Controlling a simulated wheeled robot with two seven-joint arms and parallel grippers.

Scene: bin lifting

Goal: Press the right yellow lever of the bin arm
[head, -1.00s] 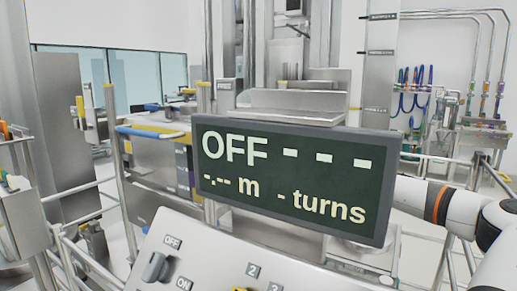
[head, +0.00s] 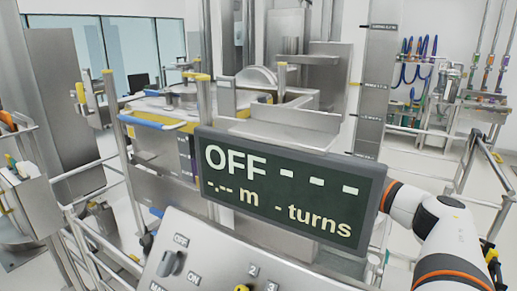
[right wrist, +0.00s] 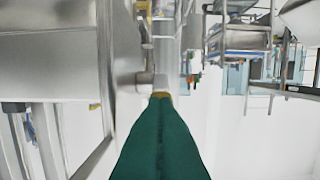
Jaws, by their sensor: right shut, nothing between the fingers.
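In the right wrist view my right gripper (right wrist: 160,98) is shut and empty, its green fingers pointing up the picture. Yellow-topped posts stand left (head: 202,77) and right (head: 282,64) behind the display. I cannot tell which yellow part is the right lever. My left gripper is not in view.
A dark display (head: 285,190) reading OFF stands above a grey control panel (head: 215,260) and blocks the view ahead. Metal railings (head: 75,180) run at the left, and more railings (head: 470,160) at the right.

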